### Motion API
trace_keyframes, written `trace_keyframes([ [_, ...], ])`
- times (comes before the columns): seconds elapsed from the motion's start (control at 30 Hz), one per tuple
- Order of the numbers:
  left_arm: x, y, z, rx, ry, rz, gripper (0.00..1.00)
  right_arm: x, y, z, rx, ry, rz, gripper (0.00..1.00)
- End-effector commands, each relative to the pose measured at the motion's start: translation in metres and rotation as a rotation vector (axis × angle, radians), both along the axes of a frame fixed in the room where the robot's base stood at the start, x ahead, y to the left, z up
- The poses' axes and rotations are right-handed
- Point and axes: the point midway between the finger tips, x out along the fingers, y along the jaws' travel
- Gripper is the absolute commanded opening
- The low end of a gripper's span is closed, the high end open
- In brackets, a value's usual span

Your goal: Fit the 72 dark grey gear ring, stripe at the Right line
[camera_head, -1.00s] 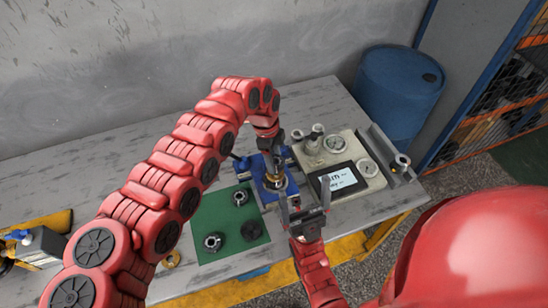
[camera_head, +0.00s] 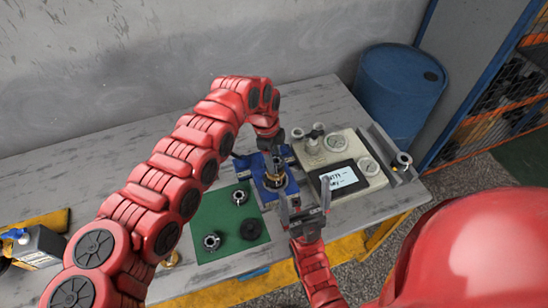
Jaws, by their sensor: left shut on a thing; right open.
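My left gripper (camera_head: 272,156) points down over the blue fixture (camera_head: 252,167), shut on a small part at its centre. A brass and dark part (camera_head: 275,180) shows in the fixture below the jaws; whether this is what they hold, and any stripe, is too small to tell. A dark grey to black ring (camera_head: 251,230) lies on the green mat (camera_head: 215,212), beside two silver toothed rings, one at the back (camera_head: 239,197) and one at the front (camera_head: 212,241). My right gripper (camera_head: 305,203) is open and empty, in front of the fixture.
A cream test unit (camera_head: 312,158) with a small display (camera_head: 339,180) and dials stands right of the fixture. A grey rail (camera_head: 385,148) with a ring part is beyond it. The table's back left is clear.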

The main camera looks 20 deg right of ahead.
Motion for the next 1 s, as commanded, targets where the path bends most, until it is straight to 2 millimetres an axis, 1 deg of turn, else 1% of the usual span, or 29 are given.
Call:
trace_keyframes([
  [0.53,0.0,0.0,-0.001,-0.001,-0.001,0.0,0.0,0.0,0.0,-0.002,0.0,0.0,0.0,0.94],
  [1.0,0.0,0.0,-0.016,-0.001,-0.001,0.0,0.0,0.0,0.0,-0.018,0.0,0.0,0.0,0.94],
])
